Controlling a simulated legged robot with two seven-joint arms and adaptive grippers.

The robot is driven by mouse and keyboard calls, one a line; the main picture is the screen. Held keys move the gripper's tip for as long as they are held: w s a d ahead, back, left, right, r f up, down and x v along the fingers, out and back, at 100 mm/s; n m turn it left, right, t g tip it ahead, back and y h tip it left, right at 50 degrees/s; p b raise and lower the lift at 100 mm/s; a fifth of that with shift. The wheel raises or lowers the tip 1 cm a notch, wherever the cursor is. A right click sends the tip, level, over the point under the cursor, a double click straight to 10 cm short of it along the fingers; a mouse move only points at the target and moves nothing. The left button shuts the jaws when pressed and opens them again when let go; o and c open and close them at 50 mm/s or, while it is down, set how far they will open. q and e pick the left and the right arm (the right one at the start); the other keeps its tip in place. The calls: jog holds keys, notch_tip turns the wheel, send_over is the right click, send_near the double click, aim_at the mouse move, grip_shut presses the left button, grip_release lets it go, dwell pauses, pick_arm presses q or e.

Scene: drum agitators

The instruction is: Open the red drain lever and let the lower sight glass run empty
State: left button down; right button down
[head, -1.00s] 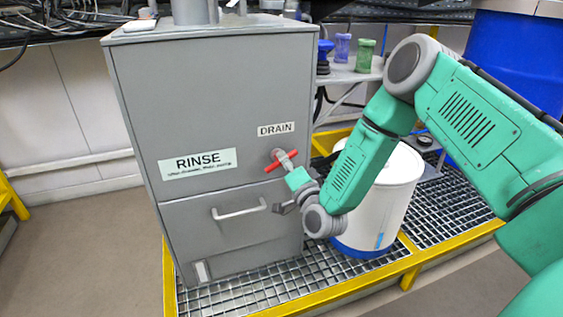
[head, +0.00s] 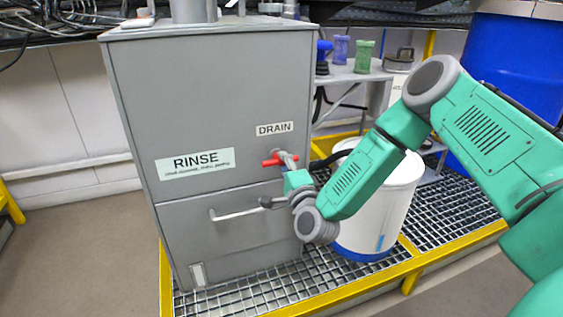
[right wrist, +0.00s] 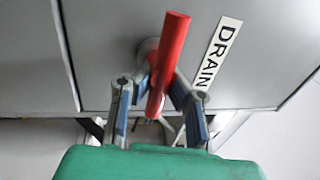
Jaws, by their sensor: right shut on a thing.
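The red drain lever (head: 272,161) sticks out of the front of the grey RINSE cabinet (head: 215,110), just below the DRAIN label (head: 275,128). In the right wrist view the red lever (right wrist: 168,60) runs up between the two fingers. My right gripper (head: 287,171) is at the lever and shut on it; it also shows in the right wrist view (right wrist: 157,95). A small pale strip (head: 198,274) sits low on the cabinet front; I cannot tell whether it is the lower sight glass or its level. My left gripper is out of view.
A handle bar (head: 235,214) crosses the cabinet's lower panel, close to my right wrist. A white drum (head: 372,225) with a blue base stands right of the cabinet on a grating with a yellow frame (head: 411,278). A shelf with small coloured containers (head: 361,55) is behind.

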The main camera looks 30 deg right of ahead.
jog(key=shift+s+d+f, duration=0.25)
jog(key=shift+f, duration=0.15)
jog(key=c, duration=1.5)
grip_release()
jog(key=shift+s+d, duration=0.1)
jog(key=shift+r, duration=0.1)
jog(key=v, duration=1.1)
jog(key=shift+s+f, duration=0.2)
jog(key=shift+s, duration=0.15)
